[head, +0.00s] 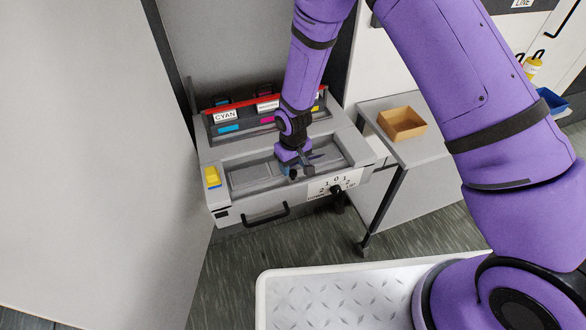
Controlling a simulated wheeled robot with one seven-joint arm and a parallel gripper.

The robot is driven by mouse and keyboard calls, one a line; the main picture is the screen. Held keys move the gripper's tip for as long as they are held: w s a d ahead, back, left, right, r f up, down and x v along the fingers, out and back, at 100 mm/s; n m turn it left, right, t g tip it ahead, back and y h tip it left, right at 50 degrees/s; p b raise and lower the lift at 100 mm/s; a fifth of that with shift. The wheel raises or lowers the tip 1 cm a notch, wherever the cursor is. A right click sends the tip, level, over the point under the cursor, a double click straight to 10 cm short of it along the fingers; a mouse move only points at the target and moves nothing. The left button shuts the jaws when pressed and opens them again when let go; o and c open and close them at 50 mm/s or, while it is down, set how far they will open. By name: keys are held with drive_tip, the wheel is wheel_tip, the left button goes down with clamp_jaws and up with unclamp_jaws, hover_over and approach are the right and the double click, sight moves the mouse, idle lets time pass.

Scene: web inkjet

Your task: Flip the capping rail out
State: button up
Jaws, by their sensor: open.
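A grey printer unit (222,165) stands in the middle of the head view, with a shallow recessed tray (252,177) in its top. I cannot tell for sure which part is the capping rail; a long red bar (240,104) runs along the back above the colour-marked heads, one labelled CYAN (226,115). My gripper (303,170) points down over the recessed tray, right of its middle, in front of the red bar. It is open, with nothing visible between its fingers. My wrist and forearm hide part of the bar and heads, and contact with the tray is unclear.
A side cabinet (420,151) with a tan box (402,123) stands close on the right.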

wheel_tip(320, 180, up, 8)
idle(0.4)
idle(0.3)
drive_tip(key=s+d+r+m+t, duration=0.1)
drive_tip(key=s+d+r, duration=0.1)
drive_tip(key=d+r, duration=0.8)
drive_tip(key=s+d+r+m+t, duration=0.15)
drive_tip(key=d+r, duration=0.25)
drive_tip(key=r, duration=1.3)
drive_tip(key=s+d+r+m+t, duration=0.1)
drive_tip(key=s+d+r, duration=0.3)
drive_tip(key=s, duration=0.3)
drive_tip(key=s+d+r+m, duration=0.1)
drive_tip(key=s+d+r, duration=0.3)
drive_tip(key=s, duration=0.3)
drive_tip(key=s+d+r+m+t, duration=0.1)
drive_tip(key=s+d+r, duration=0.3)
drive_tip(key=s, duration=0.4)
drive_tip(key=shift+d+r+m+t, duration=0.2)
drive_tip(key=shift+d+m+t, duration=0.1)
drive_tip(key=shift+m+t, duration=0.05)
drive_tip(key=shift+c, duration=0.2)
